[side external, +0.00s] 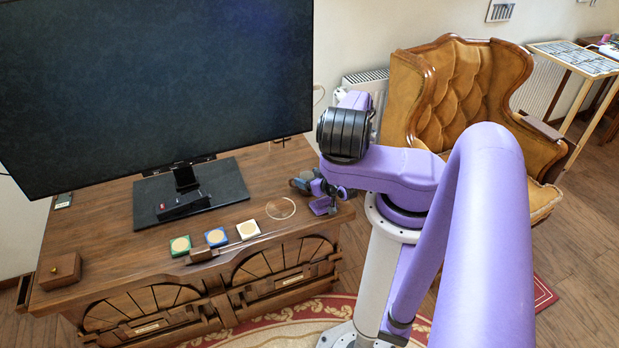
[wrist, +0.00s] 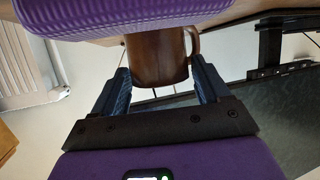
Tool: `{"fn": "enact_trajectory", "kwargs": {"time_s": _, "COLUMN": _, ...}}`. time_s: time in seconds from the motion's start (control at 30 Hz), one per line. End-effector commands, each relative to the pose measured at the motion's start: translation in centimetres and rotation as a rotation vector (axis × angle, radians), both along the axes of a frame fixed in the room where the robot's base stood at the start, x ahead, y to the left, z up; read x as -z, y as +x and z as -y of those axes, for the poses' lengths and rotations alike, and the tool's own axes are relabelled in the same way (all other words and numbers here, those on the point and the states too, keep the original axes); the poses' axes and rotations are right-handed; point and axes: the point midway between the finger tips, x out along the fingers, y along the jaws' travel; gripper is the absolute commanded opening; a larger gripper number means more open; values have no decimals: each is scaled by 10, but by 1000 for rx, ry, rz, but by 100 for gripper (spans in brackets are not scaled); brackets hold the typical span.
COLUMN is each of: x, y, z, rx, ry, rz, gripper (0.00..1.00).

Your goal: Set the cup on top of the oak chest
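The brown cup (wrist: 158,58) sits between the two dark fingers of my gripper (wrist: 160,68) in the wrist view, its handle on the right. Both fingertips meet the cup's sides, and the gripper looks shut on it. The cup appears upside down in this view, close to the chest's edge; whether its base touches wood cannot be told. In the side external view my gripper (side external: 318,188) is low at the right end of the oak chest (side external: 105,245), a carved wooden chest. I cannot make out the cup there.
A large monitor (side external: 150,80) stands on the chest. Green, blue and white coasters (side external: 216,237), a clear round disc (side external: 281,208) and a small wooden box (side external: 60,270) lie along the front. A tan armchair (side external: 465,95) stands behind my arm. Bare wood lies between box and monitor base.

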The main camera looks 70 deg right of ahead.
Motion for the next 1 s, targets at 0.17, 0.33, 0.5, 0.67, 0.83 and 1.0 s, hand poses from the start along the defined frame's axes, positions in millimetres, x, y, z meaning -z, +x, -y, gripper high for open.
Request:
{"fn": "enact_trajectory", "kwargs": {"time_s": 0.17, "x": 0, "y": 0, "z": 0, "rx": 0, "ry": 0, "rz": 0, "gripper": 89}}
{"fn": "enact_trajectory", "kwargs": {"time_s": 0.33, "x": -1, "y": 0, "z": 0, "rx": 0, "ry": 0, "rz": 0, "gripper": 89}}
{"fn": "enact_trajectory", "kwargs": {"time_s": 0.5, "x": -6, "y": -8, "z": -3, "rx": 3, "ry": 3, "rz": -2, "gripper": 89}}
{"fn": "enact_trajectory", "kwargs": {"time_s": 0.67, "x": -16, "y": -27, "z": -14, "rx": 7, "ry": 3, "rz": 1, "gripper": 89}}
{"fn": "enact_trajectory", "kwargs": {"time_s": 0.83, "x": -28, "y": -55, "z": -29, "rx": 8, "ry": 5, "rz": 0, "gripper": 89}}
{"fn": "enact_trajectory", "kwargs": {"time_s": 1.0, "x": -40, "y": -78, "z": -43, "rx": 7, "ry": 2, "rz": 1, "gripper": 89}}
